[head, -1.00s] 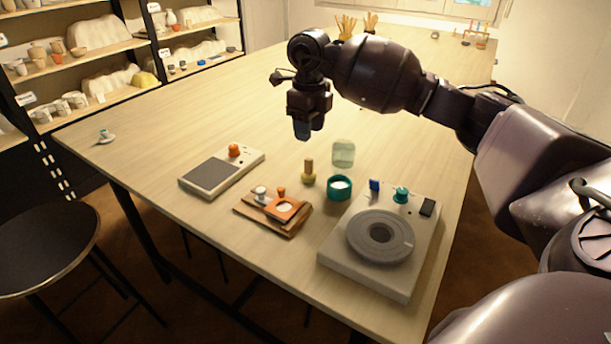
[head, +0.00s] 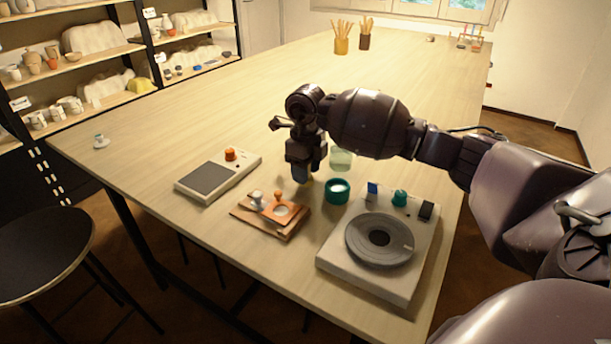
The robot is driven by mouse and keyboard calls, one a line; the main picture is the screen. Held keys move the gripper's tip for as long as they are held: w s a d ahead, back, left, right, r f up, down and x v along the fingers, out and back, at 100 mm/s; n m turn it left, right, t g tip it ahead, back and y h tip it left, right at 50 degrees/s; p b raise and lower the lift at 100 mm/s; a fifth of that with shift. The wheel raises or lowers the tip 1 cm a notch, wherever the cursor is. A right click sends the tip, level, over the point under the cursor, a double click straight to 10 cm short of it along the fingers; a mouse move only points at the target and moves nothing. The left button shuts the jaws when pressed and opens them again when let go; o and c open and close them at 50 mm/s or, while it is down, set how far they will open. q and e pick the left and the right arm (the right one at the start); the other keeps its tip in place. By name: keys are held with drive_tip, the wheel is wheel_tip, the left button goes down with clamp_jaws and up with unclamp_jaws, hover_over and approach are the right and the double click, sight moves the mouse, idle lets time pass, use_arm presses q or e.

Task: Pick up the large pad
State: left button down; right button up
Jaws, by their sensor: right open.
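A small pad-like tool (head: 308,183) with a yellow base stands upright on the table, mostly hidden behind my right gripper (head: 301,176). I cannot tell for sure that it is the large pad. My right gripper is open and points down, with its fingers at or just in front of this tool's handle; contact cannot be told. A wooden board (head: 242,217) to the left holds an orange piece (head: 278,207) with a knob and a small grey-white knobbed piece (head: 257,198). My left gripper is not in view.
A teal bowl (head: 325,193) and a pale green glass jar (head: 341,160) stand close right of the gripper. A turntable device (head: 340,264) is at the front right. A grey device (head: 210,179) with an orange knob lies left.

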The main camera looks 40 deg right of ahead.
drive_tip(key=shift+c, duration=0.9)
clamp_jaws()
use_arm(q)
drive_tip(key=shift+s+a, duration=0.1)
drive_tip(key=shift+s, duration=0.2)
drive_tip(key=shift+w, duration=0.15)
